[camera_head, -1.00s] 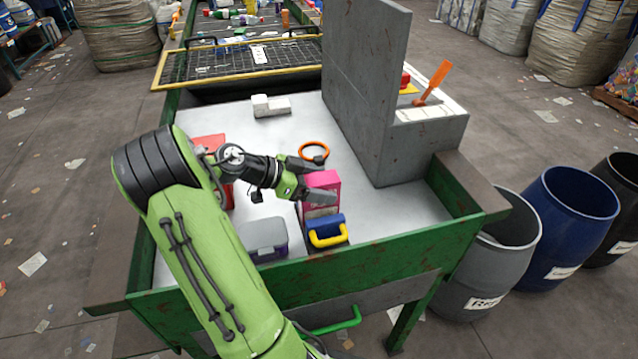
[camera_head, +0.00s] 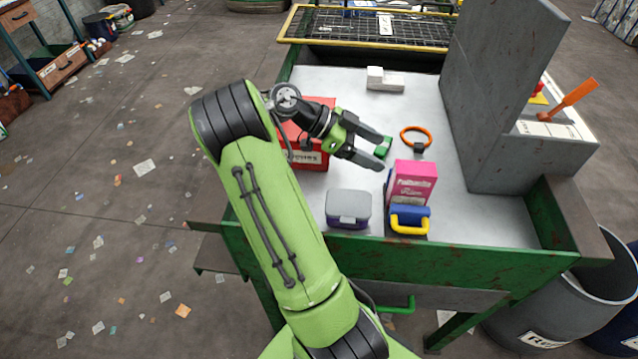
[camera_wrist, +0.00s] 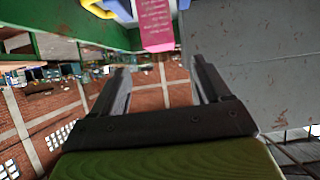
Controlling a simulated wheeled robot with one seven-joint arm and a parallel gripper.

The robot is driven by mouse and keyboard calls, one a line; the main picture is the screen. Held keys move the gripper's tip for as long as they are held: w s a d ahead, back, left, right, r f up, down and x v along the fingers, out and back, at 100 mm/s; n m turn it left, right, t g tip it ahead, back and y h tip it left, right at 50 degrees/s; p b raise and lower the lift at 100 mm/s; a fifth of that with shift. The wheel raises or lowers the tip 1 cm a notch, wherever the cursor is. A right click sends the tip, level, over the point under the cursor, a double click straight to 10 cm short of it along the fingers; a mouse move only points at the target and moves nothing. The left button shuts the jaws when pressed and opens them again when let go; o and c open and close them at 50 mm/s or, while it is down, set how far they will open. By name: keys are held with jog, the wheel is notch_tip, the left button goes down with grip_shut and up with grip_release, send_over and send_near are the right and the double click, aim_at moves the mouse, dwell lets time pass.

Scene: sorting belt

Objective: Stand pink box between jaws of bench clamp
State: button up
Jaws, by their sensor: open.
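The pink box (camera_head: 412,182) stands upright at the front of the white table top. The bench clamp (camera_head: 409,221), with a blue body and yellow handle, is directly in front of it and hides its lower part. I cannot tell whether both jaws flank the box. My gripper (camera_head: 381,154) is open and empty, to the left of the box and apart from it. In the wrist view the pink box (camera_wrist: 157,24) and the clamp's yellow handle (camera_wrist: 97,8) show at the top edge, beyond my open gripper (camera_wrist: 160,75).
A grey-lidded box (camera_head: 348,208) sits left of the clamp. A red box (camera_head: 310,160) is behind my gripper. An orange ring (camera_head: 416,133) lies behind the pink box. A tall grey wall (camera_head: 497,95) stands at right, and a white block (camera_head: 385,80) at the back.

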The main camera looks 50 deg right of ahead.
jog(key=w+a+r+n+t+y, duration=0.1)
jog(key=w+a+r+n+t, duration=0.15)
jog(key=a+n+t, duration=0.35)
jog(key=w+a+r+n+t+y, duration=0.1)
jog(key=w+a+n+t, duration=0.3)
jog(key=a+n, duration=0.4)
jog(key=s+a+n+t+y, duration=0.2)
jog(key=s+a+n+t, duration=0.1)
jog(key=a+n, duration=0.5)
jog(key=s+a+r+n+t+y, duration=0.1)
jog(key=s+a+n+t+y, duration=0.1)
jog(key=a+n, duration=0.6)
jog(key=s+a+t, duration=0.1)
jog(key=a, duration=0.3)
jog(key=shift+s+a+r, duration=0.2)
jog(key=shift+a+r, duration=0.05)
jog(key=shift+a, duration=0.05)
